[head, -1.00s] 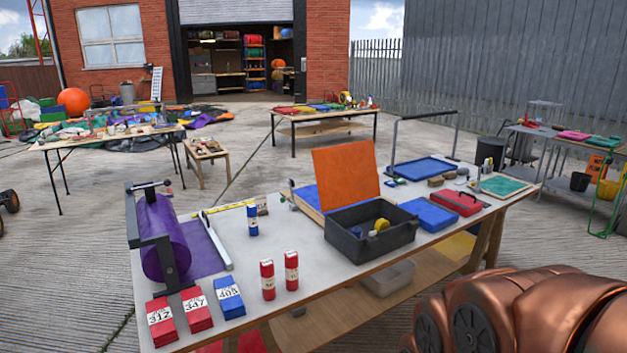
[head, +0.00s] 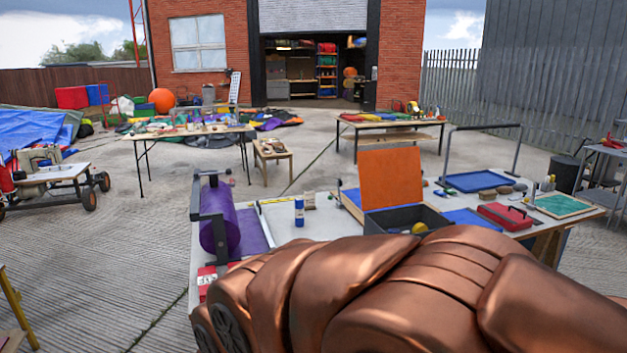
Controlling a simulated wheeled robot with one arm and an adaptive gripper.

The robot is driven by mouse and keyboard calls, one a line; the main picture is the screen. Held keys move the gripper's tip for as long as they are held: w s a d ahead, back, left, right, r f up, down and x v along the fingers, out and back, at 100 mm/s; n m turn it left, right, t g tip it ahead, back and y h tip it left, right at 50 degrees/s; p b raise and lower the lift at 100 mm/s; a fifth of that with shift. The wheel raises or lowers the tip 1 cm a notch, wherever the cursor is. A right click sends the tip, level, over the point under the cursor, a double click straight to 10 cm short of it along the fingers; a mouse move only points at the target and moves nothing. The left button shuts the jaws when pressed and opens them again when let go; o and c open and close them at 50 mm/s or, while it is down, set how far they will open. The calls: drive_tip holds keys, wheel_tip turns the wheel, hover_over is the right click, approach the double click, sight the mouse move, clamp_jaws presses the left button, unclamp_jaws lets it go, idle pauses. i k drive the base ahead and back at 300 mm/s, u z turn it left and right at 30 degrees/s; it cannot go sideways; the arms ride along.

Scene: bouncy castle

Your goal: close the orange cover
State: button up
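The orange cover (head: 391,177) is a flat panel standing nearly upright on the workbench in the head view, so it is open. It rises at the back of a dark grey open box (head: 378,221), which holds a yellow item. My copper-coloured arm crosses the lower right of the view and hides the front of the bench and part of the box. My gripper is not in view.
A purple roll (head: 218,220) in a black frame stands at the bench's left end. A blue bottle (head: 299,211) is nearby. A red case (head: 504,217), a green-topped board (head: 556,205) and a blue tray (head: 478,181) lie right of the box.

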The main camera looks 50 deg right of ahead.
sight(389, 178)
drive_tip(key=u, duration=0.1)
drive_tip(key=i, duration=5.85)
drive_tip(key=z, duration=4.55)
drive_tip(key=i, duration=0.95)
drive_tip(key=u, duration=0.05)
